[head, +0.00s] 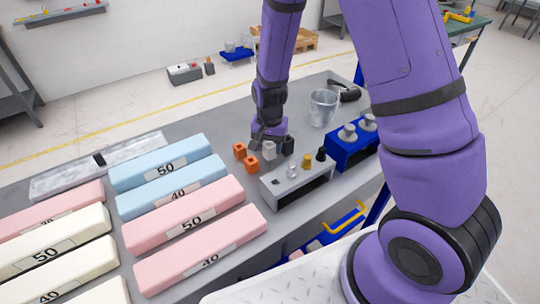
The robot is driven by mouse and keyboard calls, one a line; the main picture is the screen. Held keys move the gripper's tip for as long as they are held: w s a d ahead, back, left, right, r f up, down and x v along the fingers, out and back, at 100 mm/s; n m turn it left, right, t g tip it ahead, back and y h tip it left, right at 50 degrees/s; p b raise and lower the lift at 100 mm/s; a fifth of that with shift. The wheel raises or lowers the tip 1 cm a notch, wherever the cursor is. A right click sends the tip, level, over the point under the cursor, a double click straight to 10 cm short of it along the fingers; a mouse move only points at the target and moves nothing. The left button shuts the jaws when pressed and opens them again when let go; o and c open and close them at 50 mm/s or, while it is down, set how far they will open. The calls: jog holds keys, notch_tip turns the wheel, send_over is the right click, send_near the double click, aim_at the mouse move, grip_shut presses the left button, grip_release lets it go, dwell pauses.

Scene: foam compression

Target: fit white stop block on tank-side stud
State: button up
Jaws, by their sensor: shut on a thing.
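My gripper (268,138) points down over the far part of the grey bench. A small white block (269,151) is at its fingertips, and the gripper appears shut on it. The fingers partly hide the block's top, and I cannot tell whether it touches the bench. Two orange blocks (251,164) lie just left of it, and a black block (288,145) is close on its right. I cannot clearly make out the tank-side stud.
A grey stand (298,187) with silver, brass and black pieces is in front. A blue box (351,152) with grey knobs and a clear bucket (323,108) are to the right. Foam bars (180,215) fill the left; a metal plate (60,181) lies behind them.

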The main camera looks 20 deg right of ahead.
jog(key=shift+r, duration=1.45)
